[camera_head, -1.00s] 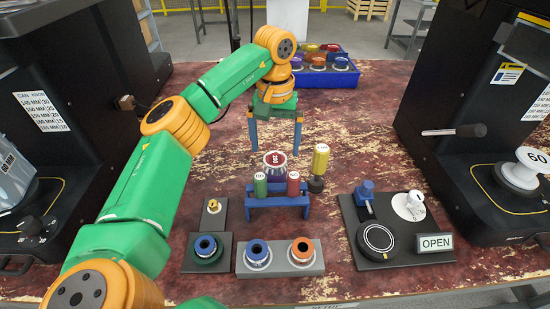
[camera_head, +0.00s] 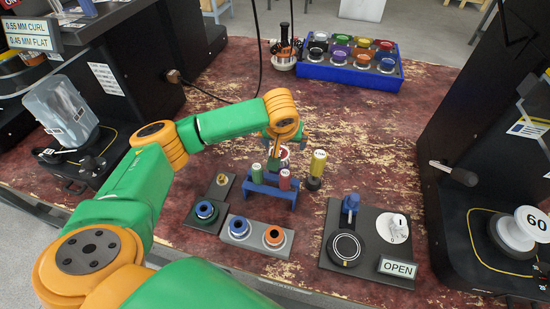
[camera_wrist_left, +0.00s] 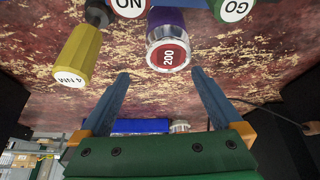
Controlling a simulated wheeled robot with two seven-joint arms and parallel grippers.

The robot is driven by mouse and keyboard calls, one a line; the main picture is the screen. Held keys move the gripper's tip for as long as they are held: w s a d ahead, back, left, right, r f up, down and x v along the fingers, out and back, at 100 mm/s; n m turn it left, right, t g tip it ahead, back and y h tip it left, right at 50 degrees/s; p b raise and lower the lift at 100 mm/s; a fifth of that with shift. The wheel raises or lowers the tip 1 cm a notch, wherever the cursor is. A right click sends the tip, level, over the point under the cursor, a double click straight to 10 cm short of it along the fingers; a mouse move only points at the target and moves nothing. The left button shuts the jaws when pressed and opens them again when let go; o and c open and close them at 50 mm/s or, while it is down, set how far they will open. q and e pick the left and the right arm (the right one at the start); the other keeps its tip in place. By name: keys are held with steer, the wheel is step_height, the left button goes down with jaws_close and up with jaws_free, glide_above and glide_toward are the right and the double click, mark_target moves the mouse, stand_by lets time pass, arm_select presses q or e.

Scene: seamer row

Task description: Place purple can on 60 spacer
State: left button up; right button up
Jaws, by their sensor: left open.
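The purple can (camera_wrist_left: 164,25) stands on the table with a red "200" lid; in the head view only its pale-and-red top (camera_head: 283,152) shows, behind the blue gauge stand, partly hidden by my arm. My left gripper (camera_head: 287,139) is open and empty beside the can. In the left wrist view its two blue fingers (camera_wrist_left: 160,76) are spread, with the can ahead of the gap between them, apart from both fingertips. The white 60 spacer (camera_head: 519,230) sits on the black machine at the right. My right gripper is out of view.
The blue stand (camera_head: 268,192) holds green and red gauges close to the can. A yellow driver (camera_head: 317,168) stands beside it. Grey blocks with rings (camera_head: 255,235) and a dark plate with an OPEN sign (camera_head: 397,268) lie in front. A blue tray (camera_head: 347,76) of coloured cans is behind.

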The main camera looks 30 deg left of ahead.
mark_target(280, 154)
arm_select(q)
steer(key=shift+s+f+n+g+b, duration=0.2)
steer(key=shift+s+f+b, duration=0.25)
steer(key=shift+f+b, duration=0.15)
steer(key=shift+s+f+n+g+b, duration=0.2)
steer(key=shift+s+f+b, duration=0.25)
steer(key=shift+f, duration=0.2)
steer(key=shift+f+b, duration=0.4)
steer(key=shift+w+a+f, duration=0.1)
steer(key=shift+a+f, duration=0.05)
steer(key=shift+f, duration=0.1)
steer(key=x, duration=0.6)
steer(key=shift+a+f, duration=0.15)
steer(key=shift+f, duration=0.1)
steer(key=c, duration=1.4)
step_height(280, 154, up, 10)
steer(key=shift+r, duration=0.1)
steer(key=s+d+r+m+p, duration=0.1)
steer(key=s+d+r+p, duration=0.15)
steer(key=r, duration=0.45)
steer(key=s+d+r+m+p, duration=0.1)
steer(key=s+d+r+p, duration=0.1)
steer(key=d+r+p, duration=0.3)
steer(key=s+r+m+h+b, duration=0.1)
steer(key=s+r+m+b, duration=0.1)
steer(key=s, duration=1)
steer(key=shift+r+m+h+b, duration=0.3)
steer(key=shift+r+m+h, duration=0.1)
steer(key=shift+r+m, duration=0.2)
